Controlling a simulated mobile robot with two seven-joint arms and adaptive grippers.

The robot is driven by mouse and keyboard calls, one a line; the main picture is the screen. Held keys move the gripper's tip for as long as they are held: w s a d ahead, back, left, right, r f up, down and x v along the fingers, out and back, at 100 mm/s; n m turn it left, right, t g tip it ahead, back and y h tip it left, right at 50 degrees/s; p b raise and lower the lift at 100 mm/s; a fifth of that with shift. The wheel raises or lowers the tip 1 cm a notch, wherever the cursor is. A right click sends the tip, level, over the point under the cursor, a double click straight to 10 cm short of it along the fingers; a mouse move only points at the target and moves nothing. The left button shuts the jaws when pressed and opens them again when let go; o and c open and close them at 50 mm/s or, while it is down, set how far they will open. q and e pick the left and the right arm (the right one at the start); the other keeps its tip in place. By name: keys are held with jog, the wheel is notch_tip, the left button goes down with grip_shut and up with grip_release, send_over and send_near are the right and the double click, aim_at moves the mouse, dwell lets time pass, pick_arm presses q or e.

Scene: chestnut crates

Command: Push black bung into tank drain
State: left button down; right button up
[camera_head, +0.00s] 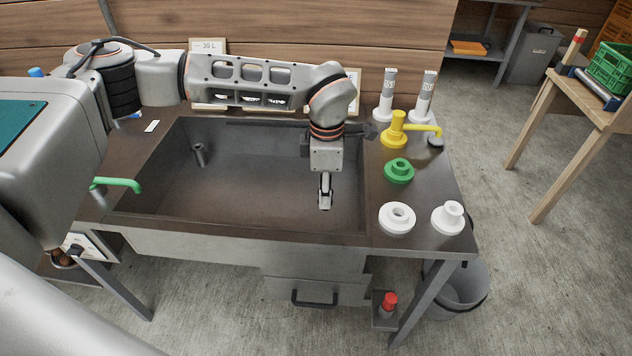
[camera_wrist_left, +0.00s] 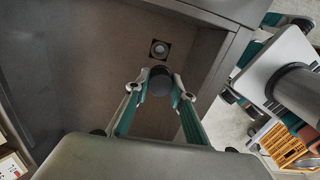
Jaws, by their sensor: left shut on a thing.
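The tank (camera_head: 240,165) is a dark rectangular basin set into the bench. My left gripper (camera_head: 325,203) points down inside its right part. In the left wrist view the black bung (camera_wrist_left: 160,82) is held between the left fingertips (camera_wrist_left: 160,88), and the gripper is shut on it. The drain cannot be made out in the head view.
Two white posts (camera_head: 386,95) stand behind. A grey upright stub (camera_head: 199,153) rises inside the tank's left part.

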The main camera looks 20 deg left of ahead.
pick_arm(q)
jog(key=shift+n, duration=0.8)
jog(key=f, duration=0.1)
jog(key=f+b, duration=0.1)
jog(key=f, duration=0.3)
jog(key=shift+w+d+f, duration=0.1)
jog(key=shift+w+d, duration=0.15)
jog(key=shift+w+d+f+n, duration=0.1)
jog(key=shift+f+n, duration=0.2)
jog(key=shift+f, duration=0.05)
jog(key=shift+r, duration=0.1)
pick_arm(e)
jog(key=shift+w+d+f, duration=0.3)
jog(key=shift+w+f, duration=0.15)
jog(key=shift+f, duration=0.1)
jog(key=shift+s+a, duration=0.1)
jog(key=shift+s, duration=0.05)
pick_arm(q)
jog(key=shift+r, duration=0.1)
